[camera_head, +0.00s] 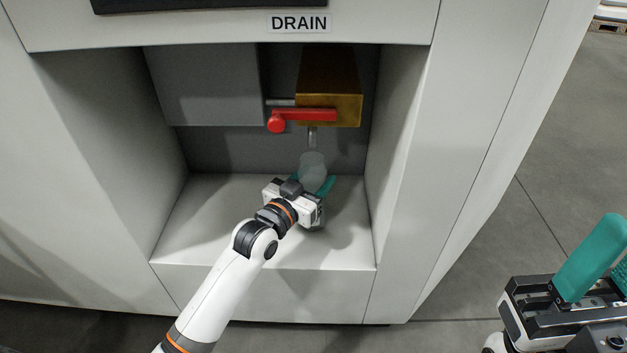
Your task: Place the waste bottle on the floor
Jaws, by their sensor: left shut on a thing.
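The waste bottle (312,168) is pale and translucent, and it is upright inside the machine's recess, below the drain spout (312,138). My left gripper (314,186) reaches into the recess and is shut on the bottle, with its teal fingers on either side. My wrist hides the bottle's lower part, so I cannot tell whether it touches the recess floor. My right gripper (592,262) is at the lower right, outside the machine and cut off by the picture edge. One teal finger shows clearly; its opening cannot be judged. The grey floor (560,170) is visible right of the machine.
A red valve handle (305,116) and a brass-coloured block (330,88) hang above the bottle. The recess has side walls and a raised front ledge (265,283). A DRAIN label (299,23) is above. The floor at the right looks clear; a pallet (610,22) is far off.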

